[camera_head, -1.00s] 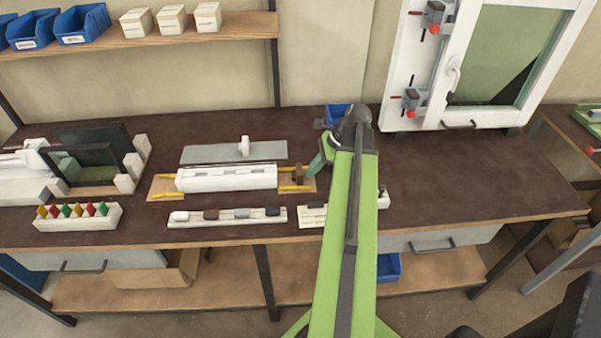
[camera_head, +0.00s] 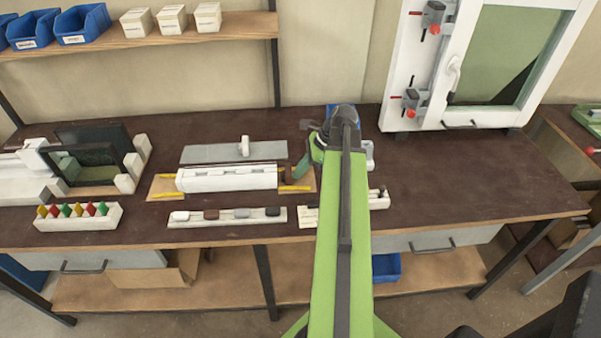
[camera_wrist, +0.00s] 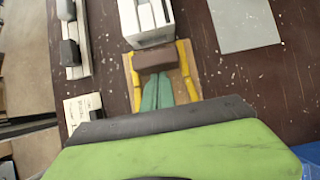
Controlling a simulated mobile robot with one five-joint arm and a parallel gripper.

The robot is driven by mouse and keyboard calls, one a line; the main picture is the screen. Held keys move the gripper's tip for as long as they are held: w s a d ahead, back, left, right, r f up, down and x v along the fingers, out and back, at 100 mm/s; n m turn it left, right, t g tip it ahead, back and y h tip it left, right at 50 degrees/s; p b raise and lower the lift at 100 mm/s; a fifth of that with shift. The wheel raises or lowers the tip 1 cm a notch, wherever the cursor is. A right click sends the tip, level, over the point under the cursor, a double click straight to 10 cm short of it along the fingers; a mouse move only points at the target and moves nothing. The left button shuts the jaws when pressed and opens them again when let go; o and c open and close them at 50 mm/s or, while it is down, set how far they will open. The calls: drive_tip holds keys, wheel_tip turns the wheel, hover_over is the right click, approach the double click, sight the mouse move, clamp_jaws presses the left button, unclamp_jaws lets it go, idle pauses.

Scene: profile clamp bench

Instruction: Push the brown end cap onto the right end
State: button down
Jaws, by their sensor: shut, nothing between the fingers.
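The white profile (camera_head: 228,179) lies on a wooden board (camera_head: 163,188) with yellow strips; its right end also shows in the wrist view (camera_wrist: 148,22). The brown end cap (camera_wrist: 153,58) stands on the board right at that end, square to it. It appears to meet the end face; I cannot tell whether it is fully seated. In the head view the cap (camera_head: 284,175) is partly hidden by my gripper. My gripper (camera_wrist: 157,80) is shut and empty, its green fingertips at the cap's outer face, touching or nearly so.
A white rack (camera_head: 228,222) in front holds several caps, one of them brown. A labelled white block (camera_head: 307,218) lies beside my arm. A grey plate with a white knob (camera_head: 233,152) lies behind the profile. The bench to the right is mostly clear.

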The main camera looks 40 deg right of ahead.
drive_tip(key=shift+w+a, duration=0.55)
drive_tip(key=shift+a, duration=0.1)
drive_tip(key=shift+w+a, duration=0.35)
drive_tip(key=shift+a, duration=0.05)
idle(0.6)
drive_tip(key=shift+s+d, duration=0.7)
drive_tip(key=shift+d, duration=0.1)
drive_tip(key=shift+r, duration=0.15)
wheel_tip(320, 180, up, 8)
drive_tip(key=p, duration=0.8)
